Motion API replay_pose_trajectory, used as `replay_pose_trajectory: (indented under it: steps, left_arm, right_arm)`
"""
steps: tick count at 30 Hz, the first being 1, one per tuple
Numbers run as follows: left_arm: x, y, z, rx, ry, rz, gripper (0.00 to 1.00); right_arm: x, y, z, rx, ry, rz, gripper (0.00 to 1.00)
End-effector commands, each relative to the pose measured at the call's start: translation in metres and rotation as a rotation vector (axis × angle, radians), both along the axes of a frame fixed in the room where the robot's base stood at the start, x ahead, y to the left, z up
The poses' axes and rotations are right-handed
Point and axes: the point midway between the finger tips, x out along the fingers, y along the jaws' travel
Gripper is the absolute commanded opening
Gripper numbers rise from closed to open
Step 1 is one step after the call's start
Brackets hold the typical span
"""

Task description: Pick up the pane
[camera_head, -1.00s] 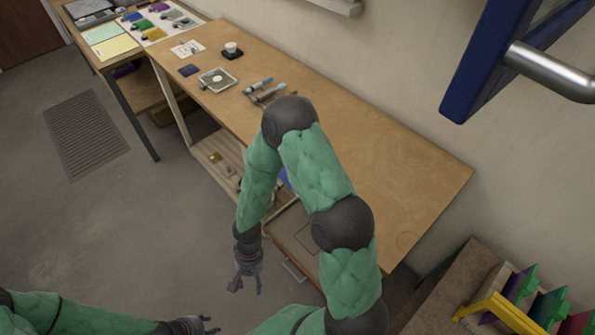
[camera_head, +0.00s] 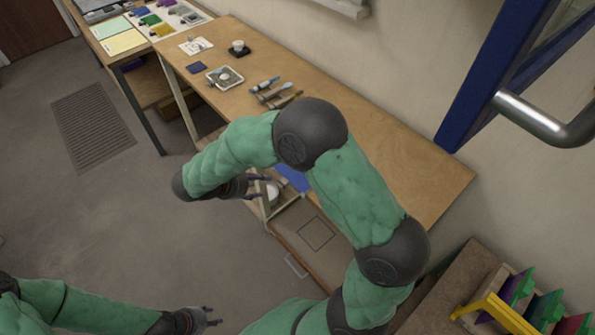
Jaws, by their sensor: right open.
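Which thing is the pane is not certain from this view. A flat blue sheet (camera_head: 293,178) shows beside the front edge of the workbench, partly hidden by my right arm. Upright coloured panels, one purple (camera_head: 519,287) and one green (camera_head: 543,308), stand in a yellow-ended rack at the lower right. My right gripper (camera_head: 262,188) is open, its fingers pointing right towards the blue sheet, near a small white round object (camera_head: 272,193). I cannot tell whether it touches anything. My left gripper (camera_head: 213,316) is open and empty over the floor at the bottom.
The long wooden workbench (camera_head: 400,150) carries tools (camera_head: 275,92), a square tray (camera_head: 224,77) and a small white cup (camera_head: 238,46). A blue frame (camera_head: 480,90) stands at the upper right.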

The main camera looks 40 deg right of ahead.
Motion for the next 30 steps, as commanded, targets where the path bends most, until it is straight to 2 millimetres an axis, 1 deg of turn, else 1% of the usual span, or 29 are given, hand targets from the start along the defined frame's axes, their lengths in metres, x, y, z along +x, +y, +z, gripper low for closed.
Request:
replay_pose_trajectory:
  steps: [1, 6, 14, 22, 25, 30]
  left_arm:
    - [0.0, 0.0, -0.002, 0.0, 0.0, 0.0, 0.4]
    - [0.0, 0.0, -0.006, 0.0, 0.0, 0.0, 0.4]
    - [0.0, 0.0, -0.008, 0.0, 0.0, 0.0, 0.4]
    - [0.0, 0.0, -0.015, 0.0, 0.0, 0.0, 0.4]
    - [0.0, 0.0, -0.016, 0.0, 0.0, 0.0, 0.4]
    - [0.0, 0.0, -0.016, 0.0, 0.0, 0.0, 0.4]
  right_arm:
    - [-0.001, -0.006, -0.007, -0.001, 0.004, -0.004, 0.53]
    - [0.001, -0.023, -0.026, 0.0, 0.006, -0.003, 0.53]
    - [0.002, -0.035, -0.039, 0.001, 0.007, -0.001, 0.53]
    - [0.002, -0.058, -0.068, 0.002, 0.007, -0.001, 0.53]
    - [0.003, -0.063, -0.074, 0.003, 0.007, -0.001, 0.53]
    - [0.003, -0.066, -0.075, 0.003, 0.006, 0.001, 0.53]
